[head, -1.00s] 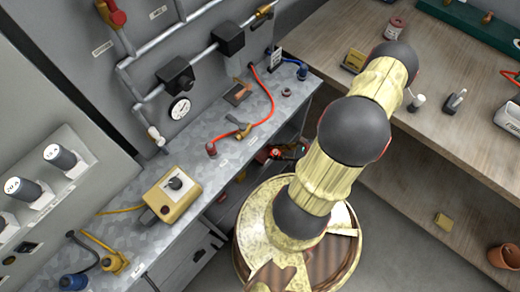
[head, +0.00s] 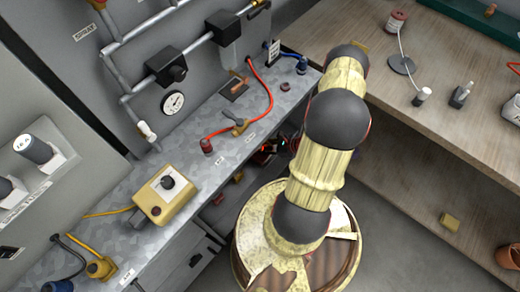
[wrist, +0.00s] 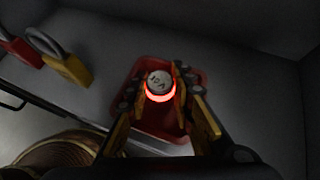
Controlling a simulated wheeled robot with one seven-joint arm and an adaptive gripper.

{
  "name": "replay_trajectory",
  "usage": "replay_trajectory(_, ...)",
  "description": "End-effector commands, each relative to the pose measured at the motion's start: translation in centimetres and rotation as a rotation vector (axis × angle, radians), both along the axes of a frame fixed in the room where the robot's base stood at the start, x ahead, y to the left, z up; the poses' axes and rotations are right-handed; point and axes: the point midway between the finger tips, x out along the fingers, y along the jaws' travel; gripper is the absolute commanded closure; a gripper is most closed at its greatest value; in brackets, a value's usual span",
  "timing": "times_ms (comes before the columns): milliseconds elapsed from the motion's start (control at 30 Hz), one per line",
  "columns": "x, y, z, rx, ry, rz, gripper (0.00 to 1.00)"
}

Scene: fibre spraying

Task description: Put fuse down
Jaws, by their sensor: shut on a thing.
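My gripper (wrist: 160,93) is shut on a fuse (wrist: 159,80), with one yellow-padded finger on each side of it in the wrist view. The fuse has a pale round end with dark lettering and a glowing red ring. Behind it lies a red tray (wrist: 188,78) on a grey surface, partly hidden by the fingers. I cannot tell whether the fuse touches the tray. In the head view my gripper (head: 275,148) is small and dark below the workbench edge, and the fuse cannot be made out.
A yellow padlock (wrist: 66,66) and a red padlock (wrist: 22,50) lie left of the tray, with grey walls around. In the head view the metal workbench (head: 105,205) carries a yellow box (head: 165,198) and a red cable (head: 270,95). A wooden table (head: 440,135) is at right.

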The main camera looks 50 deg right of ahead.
Motion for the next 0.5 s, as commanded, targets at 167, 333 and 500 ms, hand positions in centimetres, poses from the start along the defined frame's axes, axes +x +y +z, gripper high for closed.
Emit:
replay_trajectory(167, 0.03, -0.09, -0.32, -0.001, -0.001, 0.000, 1.00)
replay_trajectory(333, 0.01, -0.08, -0.48, -0.001, -0.001, 0.000, 1.00)
replay_trajectory(500, 0.01, -0.06, -0.62, -0.001, -0.001, 0.000, 0.72)
